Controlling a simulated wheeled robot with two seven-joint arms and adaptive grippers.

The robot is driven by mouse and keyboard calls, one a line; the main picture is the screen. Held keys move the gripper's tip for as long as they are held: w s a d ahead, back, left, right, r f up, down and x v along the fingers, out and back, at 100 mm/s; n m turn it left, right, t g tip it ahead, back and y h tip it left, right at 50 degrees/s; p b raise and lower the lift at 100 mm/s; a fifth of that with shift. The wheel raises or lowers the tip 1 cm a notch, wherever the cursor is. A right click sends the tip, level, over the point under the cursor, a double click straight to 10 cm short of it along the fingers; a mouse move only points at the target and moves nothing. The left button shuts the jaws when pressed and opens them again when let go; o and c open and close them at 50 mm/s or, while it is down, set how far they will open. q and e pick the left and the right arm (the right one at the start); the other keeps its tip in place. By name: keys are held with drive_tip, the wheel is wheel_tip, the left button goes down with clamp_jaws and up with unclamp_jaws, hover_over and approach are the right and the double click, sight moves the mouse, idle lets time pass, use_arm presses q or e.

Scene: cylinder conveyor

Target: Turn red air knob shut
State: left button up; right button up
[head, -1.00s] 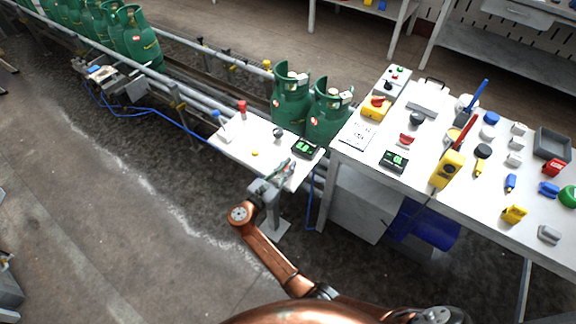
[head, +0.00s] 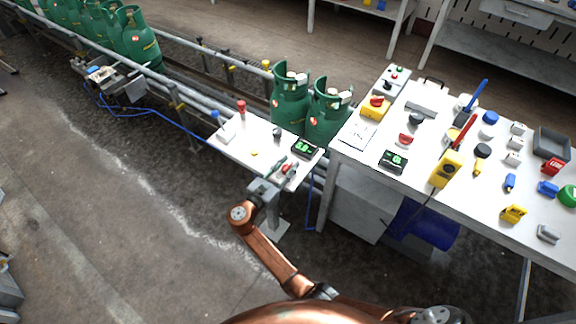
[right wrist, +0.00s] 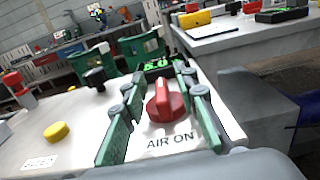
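The red air knob (right wrist: 165,103) is on a white panel (right wrist: 65,125), with an "AIR ON" label just in front of it in the right wrist view. In the head view the knob (head: 287,169) is a small red spot near the panel's right end. My right gripper (right wrist: 157,95) is open, with one green finger on each side of the knob. A gap shows between the knob and each finger, and I see no contact. In the head view my right gripper (head: 278,172) is over the panel's front right part. My left gripper is in neither view.
A green-lit display (head: 305,148) sits behind the knob. A yellow button (right wrist: 57,131), a black knob (right wrist: 95,78) and a red knob (head: 241,106) share the panel. Green gas cylinders (head: 291,95) stand behind it. A crowded white worktable (head: 345,150) is at the right.

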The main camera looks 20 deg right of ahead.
sight(288, 165)
wheel_tip(288, 165, up, 10)
drive_tip(key=shift+f, duration=0.2)
idle(0.5)
